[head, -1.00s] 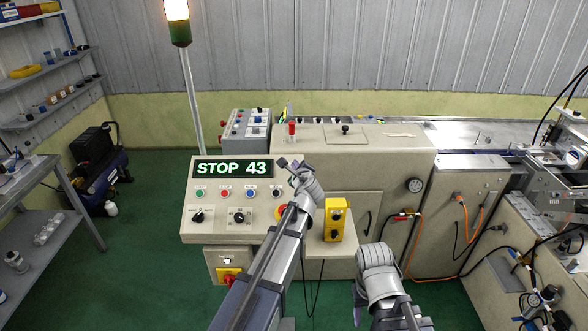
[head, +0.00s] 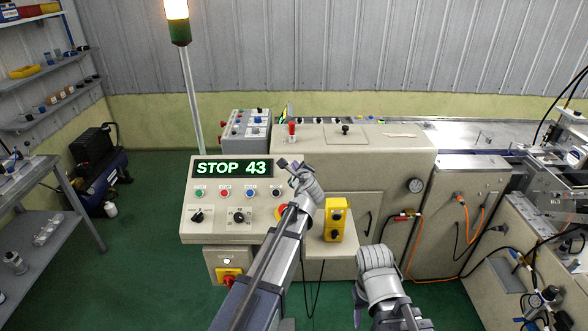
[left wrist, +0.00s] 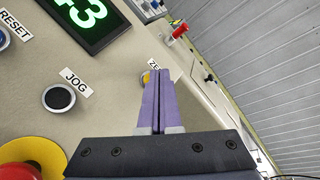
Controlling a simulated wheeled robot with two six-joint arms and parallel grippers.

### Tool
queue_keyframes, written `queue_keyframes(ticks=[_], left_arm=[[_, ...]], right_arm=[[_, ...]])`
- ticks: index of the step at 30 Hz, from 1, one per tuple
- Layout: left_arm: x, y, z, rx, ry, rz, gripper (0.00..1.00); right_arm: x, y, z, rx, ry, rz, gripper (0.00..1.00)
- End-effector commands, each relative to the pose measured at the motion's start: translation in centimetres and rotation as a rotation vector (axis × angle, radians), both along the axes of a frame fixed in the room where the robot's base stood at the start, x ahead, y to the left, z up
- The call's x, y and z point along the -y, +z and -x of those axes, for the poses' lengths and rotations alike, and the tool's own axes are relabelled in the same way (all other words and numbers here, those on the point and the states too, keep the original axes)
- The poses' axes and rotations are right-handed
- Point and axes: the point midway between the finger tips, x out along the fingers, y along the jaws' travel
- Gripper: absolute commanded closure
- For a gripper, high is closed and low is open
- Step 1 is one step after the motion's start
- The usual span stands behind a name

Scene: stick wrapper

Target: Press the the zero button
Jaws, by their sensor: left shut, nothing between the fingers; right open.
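The zero button shows in the left wrist view as a yellow edge (left wrist: 146,77) beside a label starting "ZE" (left wrist: 153,64). My left gripper's shut, empty purple fingers (left wrist: 153,76) cover most of the button and label. I cannot tell whether the tips touch the button. In the head view my left gripper (head: 286,163) is at the upper right corner of the sloped control panel (head: 215,228), right of the green "STOP 43" display (head: 232,168), and hides the button. My right gripper (head: 358,303) is low at the right, open and away from the panel.
The black JOG button (left wrist: 59,97) and a red emergency stop on a yellow base (left wrist: 35,155) are near the left fingers. A yellow switch box (head: 335,220) stands right of my left arm. Green floor (head: 140,260) lies left of the panel.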

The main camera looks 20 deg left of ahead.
Motion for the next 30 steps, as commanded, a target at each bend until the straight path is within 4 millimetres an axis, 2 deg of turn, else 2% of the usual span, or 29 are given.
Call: queue_keyframes(ticks=[30], left_arm=[[-0.08, -0.54, -0.29, 0.000, 0.000, 0.000, 1.00]], right_arm=[[0.00, -0.52, 0.00, 0.000, 0.000, 0.000, 0.50]])
